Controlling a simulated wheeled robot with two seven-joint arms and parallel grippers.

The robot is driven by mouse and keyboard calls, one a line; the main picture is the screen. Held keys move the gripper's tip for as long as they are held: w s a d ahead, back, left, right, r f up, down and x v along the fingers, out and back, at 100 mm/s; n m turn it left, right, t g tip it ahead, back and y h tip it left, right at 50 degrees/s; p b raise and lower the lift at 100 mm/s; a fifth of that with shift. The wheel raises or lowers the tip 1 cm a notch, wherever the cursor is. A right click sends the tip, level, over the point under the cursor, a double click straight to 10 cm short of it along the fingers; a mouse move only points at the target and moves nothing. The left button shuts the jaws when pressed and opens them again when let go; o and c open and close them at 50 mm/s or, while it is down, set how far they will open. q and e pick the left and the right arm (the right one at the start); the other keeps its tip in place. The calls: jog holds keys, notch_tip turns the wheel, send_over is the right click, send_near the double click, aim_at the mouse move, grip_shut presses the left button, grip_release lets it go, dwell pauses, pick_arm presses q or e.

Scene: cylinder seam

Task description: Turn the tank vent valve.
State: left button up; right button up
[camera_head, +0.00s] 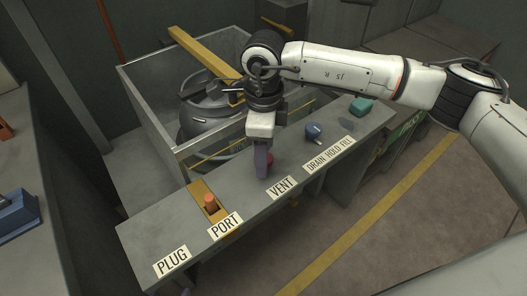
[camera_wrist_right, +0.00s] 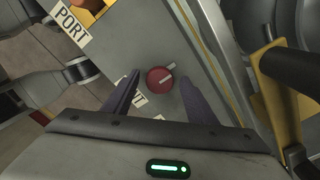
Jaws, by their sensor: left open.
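The red vent valve knob (camera_head: 269,160) sits on the grey bench behind the VENT label (camera_head: 281,187). In the right wrist view the round red knob (camera_wrist_right: 160,80) carries a pale pointer angled to the upper right. My right gripper (camera_head: 262,176) points down at the knob and partly hides it in the head view. In the wrist view its purple fingers (camera_wrist_right: 159,84) stand apart on either side of the knob, with gaps; contact is not visible. Of my left gripper (camera_head: 152,292), only a small purple bit seems to show at the bottom edge.
An orange plug (camera_head: 210,203) stands at the PORT label (camera_head: 225,226). A blue knob (camera_head: 313,131) and a teal block (camera_head: 361,106) are further right on the bench. The dark tank (camera_head: 205,108) sits in a walled frame behind, under a yellow bar (camera_head: 204,52).

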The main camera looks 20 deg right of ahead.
notch_tip(320, 180, up, 10)
jog(key=shift+r+p, duration=0.15)
jog(key=shift+p, duration=0.15)
dwell(0.4)
dwell(0.4)
